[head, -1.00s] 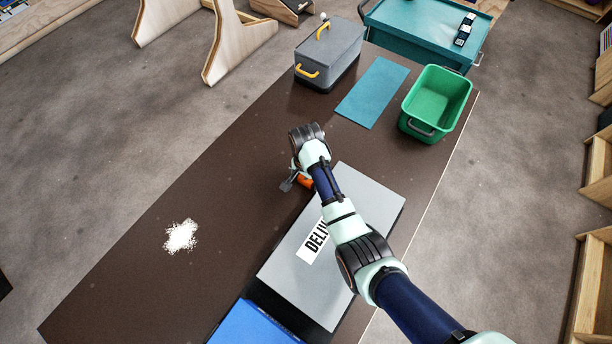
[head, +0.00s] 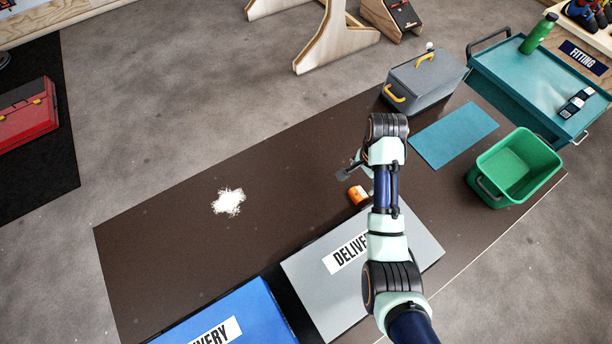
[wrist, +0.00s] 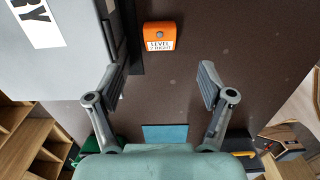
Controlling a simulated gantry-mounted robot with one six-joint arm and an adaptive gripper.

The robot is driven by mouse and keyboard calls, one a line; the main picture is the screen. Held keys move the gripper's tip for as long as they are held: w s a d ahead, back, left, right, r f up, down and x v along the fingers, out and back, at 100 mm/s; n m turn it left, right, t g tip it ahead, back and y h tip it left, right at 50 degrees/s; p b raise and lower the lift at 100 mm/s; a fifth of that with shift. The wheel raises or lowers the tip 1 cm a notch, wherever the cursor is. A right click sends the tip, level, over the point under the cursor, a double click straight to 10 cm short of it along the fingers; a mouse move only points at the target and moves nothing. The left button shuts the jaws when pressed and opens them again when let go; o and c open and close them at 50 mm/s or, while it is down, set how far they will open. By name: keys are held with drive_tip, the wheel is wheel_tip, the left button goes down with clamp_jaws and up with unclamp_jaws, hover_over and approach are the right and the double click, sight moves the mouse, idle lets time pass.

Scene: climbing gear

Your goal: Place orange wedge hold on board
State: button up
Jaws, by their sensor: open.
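The orange wedge hold (head: 357,194) lies on the dark brown table beside the grey DELIVERY panel, partly behind my arm in the head view. In the wrist view the hold (wrist: 160,32) is near the top middle, with a white label reading "LEVEL" and "RIGHT". My gripper (wrist: 163,72) is open and empty. Its two fingers are spread wide, and the hold appears beyond the gap between them, apart from both. In the head view my gripper (head: 348,170) is above the table near the hold. I cannot tell which surface is the board.
The grey DELIVERY panel (head: 412,256) and a blue one (head: 262,310) lie at the table's front. A teal mat (head: 453,134), grey toolbox (head: 430,88) and green bin (head: 505,165) stand right of my gripper. White powder (head: 228,202) lies left; bare table (head: 160,260) surrounds it.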

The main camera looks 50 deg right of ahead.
drive_tip(key=w+a+r+n+t+h, duration=0.1)
drive_tip(key=w+a+r+n+t, duration=0.2)
drive_tip(key=w+a+n, duration=0.35)
drive_tip(key=w+a+r+n+t+h, duration=0.2)
drive_tip(key=w+a+r+n, duration=0.2)
drive_tip(key=w+a, duration=0.45)
drive_tip(key=s+a+r+n+t+y, duration=0.1)
drive_tip(key=a+r+n+t, duration=0.2)
drive_tip(key=a, duration=0.9)
drive_tip(key=s+a+r+n+t+y, duration=0.1)
drive_tip(key=a+r+n+t, duration=0.3)
drive_tip(key=a+r+n, duration=0.4)
drive_tip(key=a+r+y, duration=0.1)
drive_tip(key=a+r, duration=0.2)
drive_tip(key=a, duration=0.1)
drive_tip(key=shift+s+a+t, duration=0.15)
drive_tip(key=shift+s+t, duration=0.15)
drive_tip(key=shift+s, duration=0.1)
drive_tip(key=shift+o, duration=0.5)
drive_tip(key=shift+r, duration=0.15)
